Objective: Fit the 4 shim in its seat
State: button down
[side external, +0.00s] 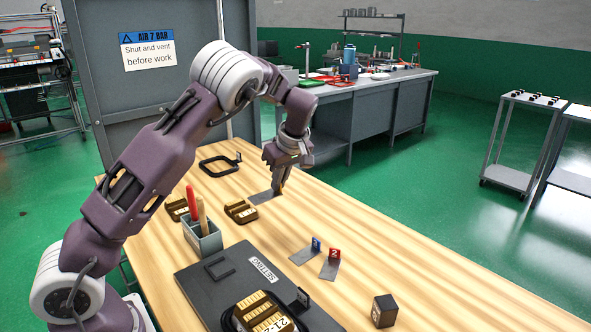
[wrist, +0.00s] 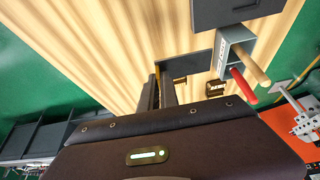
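My gripper (side external: 277,186) points down over the far part of the wooden table. Its two fingers (wrist: 160,88) are close together in the wrist view, shut on a flat grey shim (side external: 260,197). The shim also shows beyond the fingertips in the wrist view (wrist: 197,66) and looks raised off the table. A small brownish tab is at the fingers; its number cannot be read. A brass slotted block (side external: 252,303) sits on the dark SETTING plate (side external: 199,282), partly cut off.
A grey holder (side external: 206,243) with red and tan handles stands behind the plate. Brass blocks (side external: 241,211) (side external: 176,208) lie near it. A black clamp (side external: 219,162) lies at the far left, a dark cube (side external: 384,311) at the front right. Table between shims and gripper is clear.

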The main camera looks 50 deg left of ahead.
jog(key=s+d+f, duration=0.1)
jog(key=s+f, duration=0.1)
jog(key=s, duration=0.5)
jog(key=s+d+f, duration=0.2)
jog(key=s, duration=0.5)
jog(key=shift+w+a+f, duration=0.1)
jog(key=shift+f, duration=1.9)
jog(key=shift+a+f, duration=0.1)
jog(key=shift+f, duration=1.85)
jog(key=shift+f, duration=0.5)
jog(key=c, duration=1.8)
grip_release()
jog(key=shift+c, duration=0.2)
jog(key=shift+r, duration=0.1)
jog(key=shift+r, duration=2.15)
